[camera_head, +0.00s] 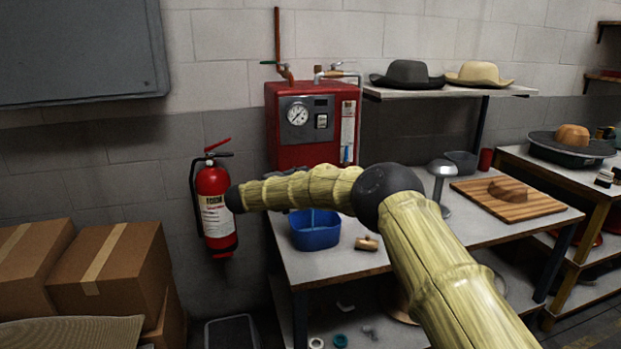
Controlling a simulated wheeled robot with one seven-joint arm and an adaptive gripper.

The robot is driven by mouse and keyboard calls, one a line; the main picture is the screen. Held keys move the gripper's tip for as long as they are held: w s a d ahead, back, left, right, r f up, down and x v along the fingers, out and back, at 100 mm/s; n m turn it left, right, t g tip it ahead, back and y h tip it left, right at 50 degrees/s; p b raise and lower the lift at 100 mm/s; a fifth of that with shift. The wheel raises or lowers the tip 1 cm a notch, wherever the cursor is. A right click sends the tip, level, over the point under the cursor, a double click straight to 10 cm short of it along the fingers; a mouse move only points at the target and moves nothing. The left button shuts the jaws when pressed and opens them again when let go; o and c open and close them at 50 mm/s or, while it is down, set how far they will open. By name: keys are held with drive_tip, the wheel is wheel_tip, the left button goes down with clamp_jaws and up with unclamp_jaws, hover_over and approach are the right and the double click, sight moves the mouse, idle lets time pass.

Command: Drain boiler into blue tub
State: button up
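The red boiler (285,152) stands against the wall at the back of the table, with a round gauge (298,114) and a sight glass (347,135) on its front. My bamboo-like arm (310,186) crosses in front of the boiler's lower edge and hides whatever outlet is there. The blue tub (316,238) sits on the table below the boiler, its rear rim partly behind my arm. A thin pale blue vertical streak shows over the tub; I cannot tell for sure whether it is water. My gripper cannot be made out; the arm probably hides it.
A red fire extinguisher (214,215) hangs left of the table. Cardboard boxes (112,270) are stacked at the lower left. A small wooden-handled item (367,243) lies right of the tub. A wooden board (508,200) lies further right. Hats rest on a shelf (460,93) above.

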drive_tip(key=v, duration=0.9)
drive_tip(key=shift+s, duration=0.1)
